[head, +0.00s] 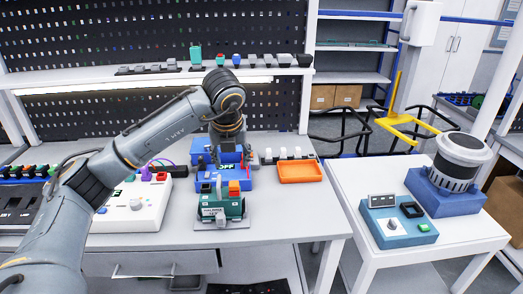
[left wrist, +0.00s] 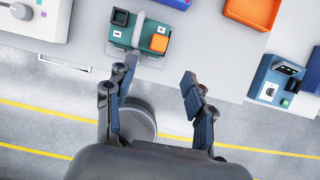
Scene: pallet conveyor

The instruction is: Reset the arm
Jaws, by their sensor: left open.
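My left arm (head: 165,128) reaches in from the left of the head view, bends at a dark elbow joint and points down over the table. My left gripper (head: 229,153) hangs at its end, partly lost against the blue devices behind it. In the left wrist view the left gripper (left wrist: 160,76) is open, with its two fingers wide apart and nothing between them. A green device (left wrist: 140,36) with an orange block lies just beyond the fingers there; the green device also shows in the head view (head: 220,211). My right gripper is not in view.
The table (head: 270,226) holds a white control box (head: 125,215), blue devices and an orange tray (head: 300,171). A white side table (head: 352,190) at right carries a teal box (head: 398,226) and a blue-based cylinder (head: 460,160). Floor shows between the tables.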

